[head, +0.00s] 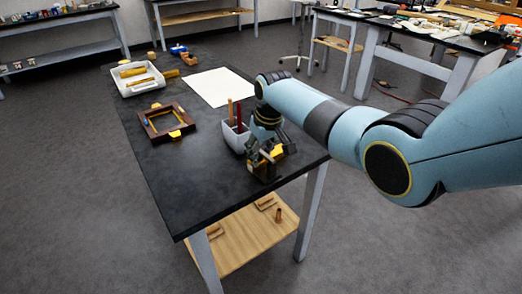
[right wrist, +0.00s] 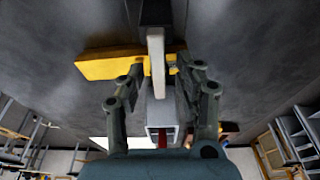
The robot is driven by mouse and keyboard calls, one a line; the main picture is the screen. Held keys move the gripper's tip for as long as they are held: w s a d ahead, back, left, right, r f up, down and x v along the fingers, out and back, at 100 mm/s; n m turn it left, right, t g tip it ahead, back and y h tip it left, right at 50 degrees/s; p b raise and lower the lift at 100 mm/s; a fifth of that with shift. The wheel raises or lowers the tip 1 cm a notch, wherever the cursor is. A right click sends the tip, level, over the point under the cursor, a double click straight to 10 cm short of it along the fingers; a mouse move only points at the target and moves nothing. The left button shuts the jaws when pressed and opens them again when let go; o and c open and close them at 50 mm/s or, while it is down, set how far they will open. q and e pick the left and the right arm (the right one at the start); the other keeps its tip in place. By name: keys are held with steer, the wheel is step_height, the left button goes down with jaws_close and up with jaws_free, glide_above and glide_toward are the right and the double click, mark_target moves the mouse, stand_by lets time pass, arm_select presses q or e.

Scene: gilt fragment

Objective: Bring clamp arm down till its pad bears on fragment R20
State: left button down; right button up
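The clamp (head: 262,172) stands near the front right edge of the black table, partly hidden by my right gripper. A gilt yellow piece, which looks like the fragment, shows at it (head: 277,153) and in the right wrist view (right wrist: 108,66); no R20 label can be read. A pale bar, which looks like the clamp arm (right wrist: 157,65), crosses over the gilt piece in the right wrist view. My right gripper (head: 264,154) has its fingers apart on either side of this bar, with gaps visible. I cannot tell whether the pad touches the fragment. My left gripper is out of view.
A brown frame (head: 167,122), a white tray (head: 126,86) with gilt pieces and a white sheet (head: 217,86) lie farther back. The table's front left part is clear.

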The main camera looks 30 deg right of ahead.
mark_target(267, 155)
steer(key=v, duration=1.2)
steer(key=s+f+g+b, duration=0.25)
steer(key=s+f, duration=0.55)
steer(key=f, duration=0.4)
steer(key=s+f+g+b, duration=0.1)
steer(key=s+f+b, duration=0.3)
steer(key=s+f, duration=0.65)
steer(key=s+f+g+b, duration=0.1)
steer(key=s+f+b, duration=0.35)
steer(key=f, duration=0.85)
steer(key=s+f+t+b, duration=0.1)
steer(key=s+f+b, duration=0.1)
steer(key=s+f, duration=0.9)
steer(key=s+f+t+h+b, duration=0.1)
steer(key=s+f+b, duration=0.2)
steer(key=s+f, duration=0.9)
steer(key=shift+s+f+t, duration=0.25)
steer(key=shift+s+t, duration=0.1)
steer(key=shift+s, duration=3.15)
